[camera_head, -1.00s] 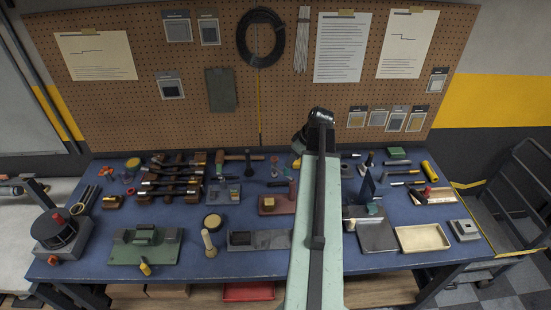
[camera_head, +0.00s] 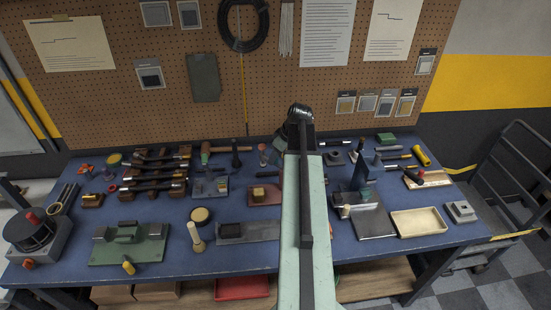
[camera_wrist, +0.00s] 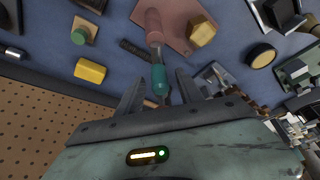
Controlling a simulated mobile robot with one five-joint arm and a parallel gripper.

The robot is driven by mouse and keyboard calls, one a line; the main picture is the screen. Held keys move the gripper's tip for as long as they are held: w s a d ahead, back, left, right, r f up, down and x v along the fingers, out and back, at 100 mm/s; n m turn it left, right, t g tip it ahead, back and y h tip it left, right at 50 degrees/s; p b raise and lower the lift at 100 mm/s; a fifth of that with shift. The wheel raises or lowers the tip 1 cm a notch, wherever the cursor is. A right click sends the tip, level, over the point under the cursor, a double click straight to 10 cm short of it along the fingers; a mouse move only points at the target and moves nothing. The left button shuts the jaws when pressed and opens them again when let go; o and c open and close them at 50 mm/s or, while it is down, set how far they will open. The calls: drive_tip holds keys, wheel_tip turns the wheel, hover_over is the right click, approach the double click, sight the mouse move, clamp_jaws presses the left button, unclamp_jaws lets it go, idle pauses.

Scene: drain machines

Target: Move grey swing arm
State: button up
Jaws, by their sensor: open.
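I cannot surely pick out the grey swing arm. One candidate is a dark upright piece (camera_head: 361,177) by a grey plate (camera_head: 376,224), right of my arm. Another is a grey part (camera_head: 8,190) cut by the left edge, behind a grey machine with a black drum (camera_head: 32,232). In the wrist view my gripper (camera_wrist: 158,85) is open, with its two fingers apart. A teal-tipped, pink-handled piece (camera_wrist: 158,75) shows between the fingers; I cannot tell how far below them it is. In the head view my arm hides the fingers.
A green fixture (camera_head: 130,243), a red-brown plate (camera_head: 262,198) and a cream tray (camera_head: 418,221) lie on the blue bench. Several dark tools (camera_head: 155,175) sit in a rack. A pegboard (camera_head: 200,110) rises behind. A cart (camera_head: 510,190) stands at the right.

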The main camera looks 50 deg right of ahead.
clamp_jaws()
idle(1.3)
